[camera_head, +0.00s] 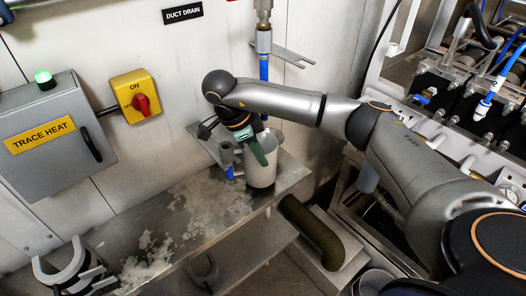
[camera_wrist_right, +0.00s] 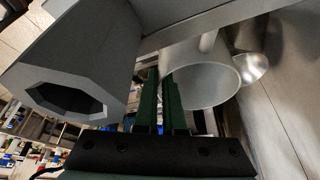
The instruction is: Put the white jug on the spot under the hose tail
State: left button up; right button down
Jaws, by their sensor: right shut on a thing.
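The white jug (camera_head: 262,167) stands upright at the right end of the metal shelf, its mouth facing up. My right gripper (camera_head: 258,152) reaches down from the grey arm and is shut at the jug's left side. In the wrist view the green fingers (camera_wrist_right: 166,100) are close together beside the pale jug (camera_wrist_right: 203,86); the part between them is hard to make out. A blue hose (camera_head: 264,70) hangs from a valve above and passes behind my arm. A short blue hose end (camera_head: 229,173) shows just left of the jug. I cannot tell which is the hose tail. My left gripper is not in view.
The metal shelf (camera_head: 150,225) has whitish patches and clear room left of the jug. A grey trace heat box (camera_head: 50,140) and yellow switch (camera_head: 136,97) are on the wall. A thick dark pipe (camera_head: 312,232) lies below the shelf's right end. Hose-laden machinery (camera_head: 470,90) stands at right.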

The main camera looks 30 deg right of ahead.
jog(key=shift+w+f, duration=0.1)
jog(key=shift+w, duration=0.1)
jog(key=shift+a, duration=0.25)
jog(key=shift+f+b, duration=0.45)
jog(key=shift+f, duration=0.1)
jog(key=c, duration=1)
grip_release()
jog(key=shift+d, duration=0.1)
jog(key=shift+r, duration=0.1)
jog(key=v, duration=1.3)
jog(key=shift+p, duration=0.4)
